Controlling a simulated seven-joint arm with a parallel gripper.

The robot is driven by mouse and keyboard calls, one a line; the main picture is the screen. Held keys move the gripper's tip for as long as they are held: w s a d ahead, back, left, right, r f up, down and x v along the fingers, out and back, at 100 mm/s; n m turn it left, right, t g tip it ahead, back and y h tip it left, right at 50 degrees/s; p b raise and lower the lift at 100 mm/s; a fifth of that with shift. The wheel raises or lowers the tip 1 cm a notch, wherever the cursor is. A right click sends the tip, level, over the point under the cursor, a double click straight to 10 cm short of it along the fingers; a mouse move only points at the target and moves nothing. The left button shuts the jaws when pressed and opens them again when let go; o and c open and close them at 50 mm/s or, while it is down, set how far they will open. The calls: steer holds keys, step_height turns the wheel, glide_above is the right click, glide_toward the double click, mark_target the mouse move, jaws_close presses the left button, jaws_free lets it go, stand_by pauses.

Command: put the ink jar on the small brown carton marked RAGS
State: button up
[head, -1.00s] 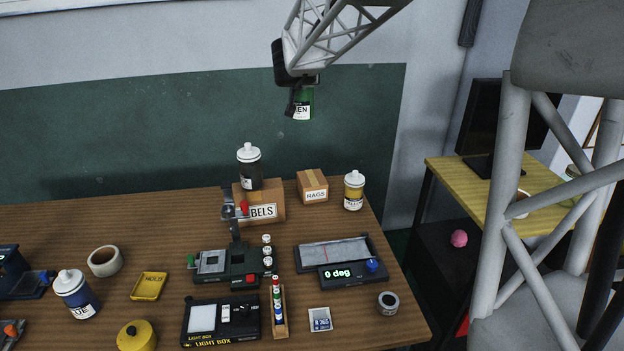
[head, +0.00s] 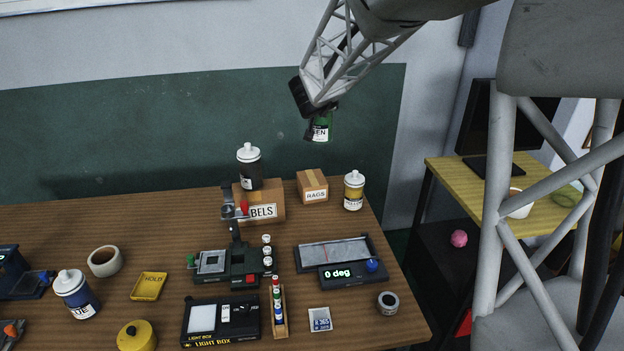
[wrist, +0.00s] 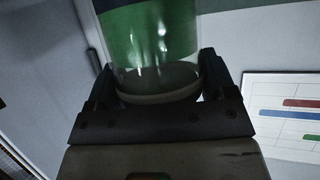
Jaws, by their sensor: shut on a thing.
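My gripper (head: 314,126) is shut on a green ink jar (head: 323,130) with a white label ending in "EN". The jar is held in the air, above the RAGS carton (head: 312,187) in the head view. In the wrist view the jar (wrist: 150,35) sits between the two fingers (wrist: 160,90), its end near the palm. The small brown RAGS carton stands at the back right of the table, and nothing rests on its top. The gap between jar and carton is clear to see.
A black-labelled jar (head: 249,168) stands on the LABELS carton (head: 270,198), left of RAGS. A yellow ink jar (head: 353,191) stands close to the right of RAGS. A blue jar (head: 75,293) is at the left. The splicer and light box (head: 222,322) lie in front.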

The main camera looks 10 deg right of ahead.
step_height(320, 180, down, 19)
steer(key=shift+w, duration=0.1)
stand_by(0.3)
steer(key=w+f, duration=0.1)
steer(key=w, duration=1.5)
steer(key=shift+f, duration=0.2)
steer(key=shift+a+f, duration=0.1)
steer(key=shift+s+f, duration=0.1)
steer(key=shift+f, duration=1.7)
